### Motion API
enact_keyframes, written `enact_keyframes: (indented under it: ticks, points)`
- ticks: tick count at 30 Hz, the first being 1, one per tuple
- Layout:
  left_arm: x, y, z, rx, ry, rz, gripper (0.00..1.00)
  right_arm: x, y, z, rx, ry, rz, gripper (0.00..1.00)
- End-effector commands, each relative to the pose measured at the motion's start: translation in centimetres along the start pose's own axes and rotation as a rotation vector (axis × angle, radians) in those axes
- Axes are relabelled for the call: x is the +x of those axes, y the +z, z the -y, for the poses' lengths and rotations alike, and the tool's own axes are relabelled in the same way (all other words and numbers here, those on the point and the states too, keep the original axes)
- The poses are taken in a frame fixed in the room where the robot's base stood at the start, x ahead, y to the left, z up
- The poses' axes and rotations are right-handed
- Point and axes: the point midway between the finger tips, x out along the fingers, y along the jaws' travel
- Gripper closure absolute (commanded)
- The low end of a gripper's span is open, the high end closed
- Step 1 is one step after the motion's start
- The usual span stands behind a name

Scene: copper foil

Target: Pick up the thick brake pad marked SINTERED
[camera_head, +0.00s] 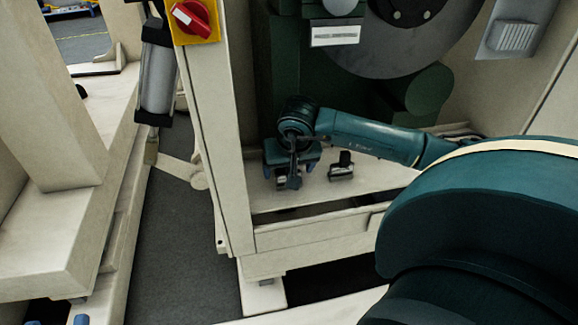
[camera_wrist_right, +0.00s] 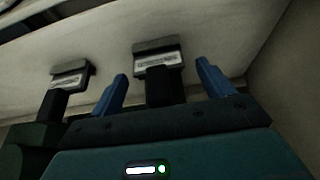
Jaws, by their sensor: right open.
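Two small dark blocks with pale labels, which look like the brake pads, are on the pale ledge; the print is too small to read. One pad (camera_head: 283,183) is at my right gripper (camera_head: 289,172). The other pad (camera_head: 341,171) is to its right, apart from it. In the right wrist view, the nearer, larger-looking pad (camera_wrist_right: 158,58) lies ahead of the gap between the open blue fingers of my right gripper (camera_wrist_right: 162,70). The other pad (camera_wrist_right: 70,76) is left of the fingers. I cannot tell which is marked SINTERED. My left gripper is not in view.
The pale ledge (camera_head: 300,196) sits inside a frame with a post (camera_head: 215,110) close to the gripper's left. A large grey disc (camera_head: 400,50) and dark green machine parts stand behind. A red rotary switch (camera_head: 191,17) is on the post. Grey floor (camera_head: 180,240) shows to the left.

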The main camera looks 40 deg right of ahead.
Motion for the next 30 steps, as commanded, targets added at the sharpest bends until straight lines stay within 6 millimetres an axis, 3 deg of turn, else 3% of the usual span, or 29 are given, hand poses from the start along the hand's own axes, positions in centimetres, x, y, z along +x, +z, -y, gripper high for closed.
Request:
enact_keyframes:
  ticks: [3, 11, 30]
  points:
    - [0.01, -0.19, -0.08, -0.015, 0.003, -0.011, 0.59, 1.10, 0.01, 0.02, 0.000, -0.001, -0.001, 0.20]
    - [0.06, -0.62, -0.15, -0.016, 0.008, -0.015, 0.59, 1.10, -0.06, 0.02, 0.000, -0.001, -0.002, 0.22]
    - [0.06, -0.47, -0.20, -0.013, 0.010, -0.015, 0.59, 1.08, -0.06, 0.01, 0.000, -0.001, -0.002, 0.74]
